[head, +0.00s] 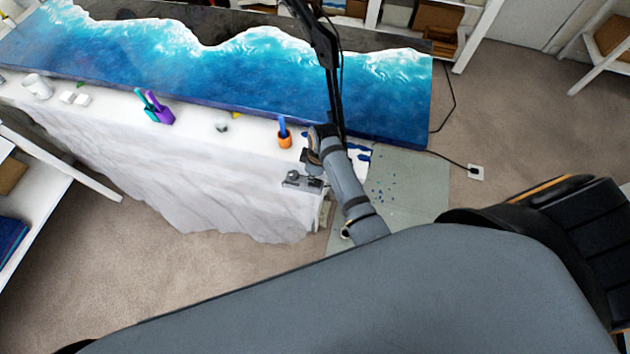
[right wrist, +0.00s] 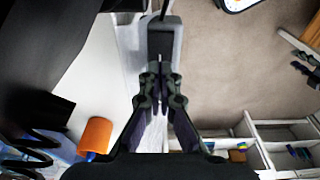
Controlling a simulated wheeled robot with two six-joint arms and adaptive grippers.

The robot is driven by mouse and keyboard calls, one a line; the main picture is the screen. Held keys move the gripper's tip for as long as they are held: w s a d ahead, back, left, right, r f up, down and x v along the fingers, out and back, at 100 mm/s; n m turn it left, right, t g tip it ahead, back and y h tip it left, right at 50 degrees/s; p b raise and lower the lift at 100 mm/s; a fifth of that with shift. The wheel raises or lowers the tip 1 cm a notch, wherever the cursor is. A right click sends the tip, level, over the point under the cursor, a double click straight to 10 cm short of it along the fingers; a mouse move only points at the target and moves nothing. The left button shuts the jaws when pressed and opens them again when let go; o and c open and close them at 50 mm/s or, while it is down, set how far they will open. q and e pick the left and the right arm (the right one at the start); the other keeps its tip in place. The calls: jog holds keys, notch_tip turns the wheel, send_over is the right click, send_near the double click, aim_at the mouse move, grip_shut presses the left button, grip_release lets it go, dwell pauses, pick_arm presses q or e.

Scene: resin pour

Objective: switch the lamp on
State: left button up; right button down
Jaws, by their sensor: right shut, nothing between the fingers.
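The lamp's black jointed arm (head: 323,45) rises from the table's right end in the head view; its head is out of frame and its foot is hidden behind my right arm. A small grey metal fixture (head: 302,181) sits at the table's front edge; I cannot tell whether it belongs to the lamp. My right gripper (head: 314,160) is close to it, partly hidden by my wrist. In the right wrist view the gripper (right wrist: 160,98) is shut and empty, with a grey block with a dark face (right wrist: 161,42) ahead of its fingertips. Contact cannot be told. My left gripper is not in view.
An orange cup (head: 284,142) with a blue stick stands near my right wrist. Purple and teal items (head: 157,111) and a white mug (head: 37,86) stand farther left. The blue resin slab (head: 230,80) covers the table's back. A cable runs to a floor outlet (head: 476,173).

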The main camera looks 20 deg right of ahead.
jog(key=shift+f+b, duration=0.45)
jog(key=shift+f, duration=0.55)
dwell(0.6)
notch_tip(320, 180, up, 3)
jog(key=p, duration=0.2)
jog(key=shift+f+p, duration=0.1)
jog(key=shift+p, duration=0.2)
jog(key=shift+r, duration=2.15)
